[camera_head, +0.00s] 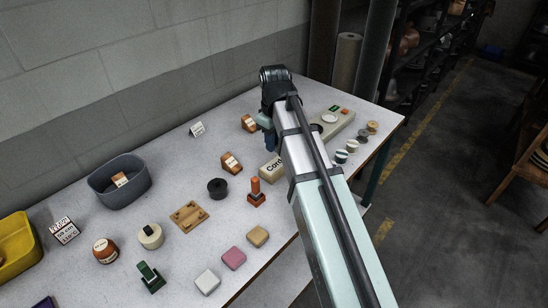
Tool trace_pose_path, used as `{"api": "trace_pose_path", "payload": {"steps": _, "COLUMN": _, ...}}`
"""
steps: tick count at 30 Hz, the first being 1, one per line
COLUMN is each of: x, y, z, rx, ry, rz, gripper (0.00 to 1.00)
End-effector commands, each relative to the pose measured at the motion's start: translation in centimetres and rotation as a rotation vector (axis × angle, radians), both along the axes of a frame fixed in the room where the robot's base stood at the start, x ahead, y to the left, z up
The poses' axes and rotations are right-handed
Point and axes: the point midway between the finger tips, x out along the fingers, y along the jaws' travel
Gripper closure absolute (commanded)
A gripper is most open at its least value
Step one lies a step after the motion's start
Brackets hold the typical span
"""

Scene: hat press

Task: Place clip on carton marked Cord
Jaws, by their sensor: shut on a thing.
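A cream carton marked "Cord" (268,170) stands on the table right of centre. My arm covers its right side and the end of its label. My gripper (268,140) points down just behind and above the carton, partly hidden by my own arm. It is shut on a small dark bluish piece, which I take for the clip; its outline is hard to make out. I cannot tell whether this piece touches anything below it. No other clip shows clearly on the table.
An orange stamp-like object (256,192), a black roll (217,188) and a brown labelled box (231,163) stand near the carton. A grey tub (120,183) and yellow bin (17,247) are at left. Spools (341,156) line the right edge.

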Motion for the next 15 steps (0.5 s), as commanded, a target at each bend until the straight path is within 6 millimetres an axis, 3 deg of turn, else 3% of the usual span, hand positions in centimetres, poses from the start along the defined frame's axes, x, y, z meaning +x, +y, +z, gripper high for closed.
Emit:
{"api": "trace_pose_path", "payload": {"steps": 3, "x": -0.1, "y": 0.0, "z": -1.8, "rx": -0.001, "ry": 0.002, "rz": 0.000, "gripper": 1.00}}
{"api": "trace_pose_path", "payload": {"steps": 15, "x": -0.1, "y": 0.0, "z": -5.0, "rx": 0.000, "ry": 0.001, "rz": -0.001, "gripper": 1.00}}
